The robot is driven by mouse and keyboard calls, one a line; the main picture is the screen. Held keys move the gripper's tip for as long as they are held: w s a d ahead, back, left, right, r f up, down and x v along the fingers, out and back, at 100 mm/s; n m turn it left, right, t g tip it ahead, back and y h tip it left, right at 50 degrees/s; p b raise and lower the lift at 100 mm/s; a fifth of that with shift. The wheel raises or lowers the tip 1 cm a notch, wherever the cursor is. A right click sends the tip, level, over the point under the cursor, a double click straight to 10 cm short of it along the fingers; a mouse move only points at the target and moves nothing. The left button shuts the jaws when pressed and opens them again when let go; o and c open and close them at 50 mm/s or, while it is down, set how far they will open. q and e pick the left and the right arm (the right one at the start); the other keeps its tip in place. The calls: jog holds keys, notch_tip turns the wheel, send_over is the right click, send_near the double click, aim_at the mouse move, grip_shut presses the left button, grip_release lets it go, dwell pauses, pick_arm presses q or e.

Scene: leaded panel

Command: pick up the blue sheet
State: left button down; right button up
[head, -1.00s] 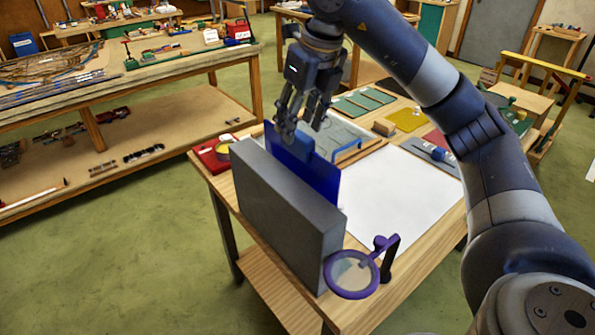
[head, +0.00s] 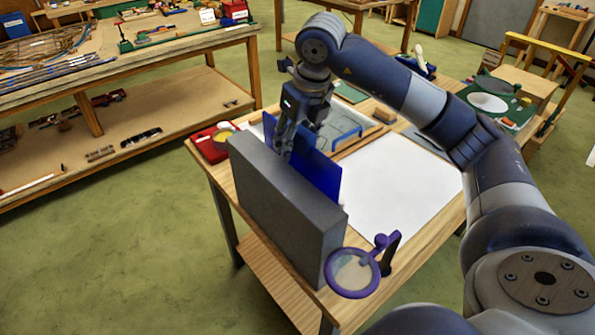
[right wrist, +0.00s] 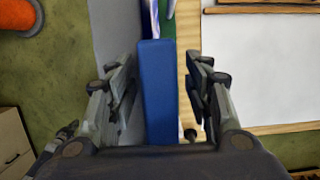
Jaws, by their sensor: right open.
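The blue sheet (head: 322,176) stands upright on the table in the head view, along the back face of a thick grey slab (head: 285,205). My right gripper (head: 284,150) points down at the sheet's upper left part and hides some of it. In the right wrist view a thick blue bar (right wrist: 157,95) lies between the two spread fingers of the right gripper (right wrist: 160,78), with a gap on each side. It looks like a grip piece on the sheet's top edge. The right gripper is open. My left gripper is not in view.
A white board (head: 395,185) lies flat to the right of the sheet. A purple-ringed magnifier (head: 353,273) stands at the slab's near end. A red tray (head: 213,143) sits at the table's left edge. A blue handle (head: 346,139) is close behind the sheet.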

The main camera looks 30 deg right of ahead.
jog(key=shift+w+f, duration=0.1)
jog(key=shift+f, duration=0.4)
jog(key=shift+w+f, duration=0.1)
jog(key=shift+f, duration=0.2)
jog(key=shift+w+f, duration=0.1)
jog(key=shift+f, duration=0.05)
jog(key=shift+w, duration=0.1)
jog(key=shift+c, duration=0.3)
grip_shut()
jog(key=shift+r, duration=0.2)
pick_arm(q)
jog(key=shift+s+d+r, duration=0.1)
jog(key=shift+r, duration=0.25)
pick_arm(e)
jog(key=shift+f, duration=0.1)
